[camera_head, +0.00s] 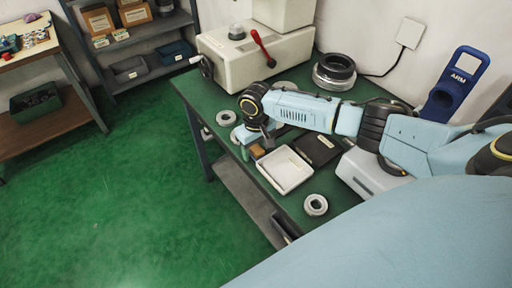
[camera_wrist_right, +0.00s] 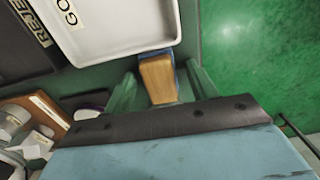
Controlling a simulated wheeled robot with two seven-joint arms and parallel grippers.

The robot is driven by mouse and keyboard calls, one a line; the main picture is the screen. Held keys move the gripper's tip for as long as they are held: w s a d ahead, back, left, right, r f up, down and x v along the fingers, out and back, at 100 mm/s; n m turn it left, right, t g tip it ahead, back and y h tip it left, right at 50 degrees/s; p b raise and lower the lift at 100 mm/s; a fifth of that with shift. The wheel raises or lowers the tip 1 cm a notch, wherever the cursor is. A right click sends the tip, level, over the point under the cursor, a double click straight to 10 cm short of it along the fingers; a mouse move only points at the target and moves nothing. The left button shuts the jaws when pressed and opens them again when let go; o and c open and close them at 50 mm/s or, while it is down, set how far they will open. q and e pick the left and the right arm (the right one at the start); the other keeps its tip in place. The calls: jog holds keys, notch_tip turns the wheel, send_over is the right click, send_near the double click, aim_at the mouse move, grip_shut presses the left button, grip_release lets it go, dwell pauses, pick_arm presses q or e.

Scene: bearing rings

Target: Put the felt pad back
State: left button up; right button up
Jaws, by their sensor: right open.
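A tan block (camera_wrist_right: 158,80) with a blue edge behind it, possibly the felt pad, lies between the fingers of my right gripper (camera_wrist_right: 160,72) in the right wrist view. The block (camera_head: 257,152) also shows in the head view, on the green table beside the white tray. My right gripper (camera_head: 255,146) is open, pointing down, with a finger on either side of the block and a gap to each. Part of the block is hidden by the gripper. My left gripper is not in view.
The white tray (camera_head: 285,187) marked GOOD and the dark tray (camera_head: 320,148) marked REJECT lie close by. Loose rings (camera_head: 226,117) (camera_head: 316,205) lie on the table (camera_head: 340,189). A machine with a red lever (camera_head: 262,47) and stacked dark rings (camera_head: 334,69) stand behind.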

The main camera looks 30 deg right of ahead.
aim_at(256, 148)
jog(key=shift+r, duration=0.1)
notch_tip(256, 148, up, 12)
jog(key=p, duration=0.2)
dwell(0.4)
